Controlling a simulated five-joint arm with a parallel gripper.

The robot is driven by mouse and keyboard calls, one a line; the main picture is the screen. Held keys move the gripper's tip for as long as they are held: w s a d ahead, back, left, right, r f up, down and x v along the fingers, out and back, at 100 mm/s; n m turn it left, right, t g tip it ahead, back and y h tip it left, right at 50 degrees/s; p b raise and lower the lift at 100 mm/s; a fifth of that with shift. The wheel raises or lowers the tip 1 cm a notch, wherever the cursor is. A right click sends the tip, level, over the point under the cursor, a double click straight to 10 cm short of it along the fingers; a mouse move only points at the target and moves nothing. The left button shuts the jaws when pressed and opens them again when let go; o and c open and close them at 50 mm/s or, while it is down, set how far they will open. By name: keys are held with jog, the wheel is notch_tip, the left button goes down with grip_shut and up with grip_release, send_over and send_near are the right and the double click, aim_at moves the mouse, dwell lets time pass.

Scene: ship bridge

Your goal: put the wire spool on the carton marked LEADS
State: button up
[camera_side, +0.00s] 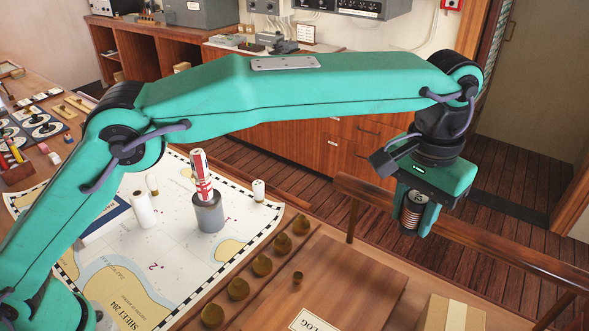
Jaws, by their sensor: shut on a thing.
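The wire spool (410,216), a coil of copper wire with dark ends, is between the fingers of my gripper (415,223). My gripper is shut on it and holds it up in the air at the right, in front of the wooden rail. The fingers hide part of the spool. A brown cardboard carton (436,312) with a pale tape strip stands at the bottom right, cut off by the picture's edge. It is below the spool in the picture. No LEADS marking shows on the part of it in view.
A wooden rail (500,255) runs along the table's far right edge. A grey cup (208,213) holding a red-and-white roll stands on the chart (160,240).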

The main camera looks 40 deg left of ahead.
jog(key=s+d+m, duration=0.3)
jog(key=s+d, duration=0.7)
jog(key=shift+s+a+f, duration=0.1)
jog(key=shift+s+f, duration=0.05)
jog(key=shift+f, duration=1.15)
jog(key=shift+s+a+f, duration=0.1)
jog(key=shift+s+f, duration=0.05)
jog(key=shift+f, duration=1.15)
jog(key=shift+f, duration=4)
jog(key=shift+f, duration=0.15)
jog(key=o, duration=1)
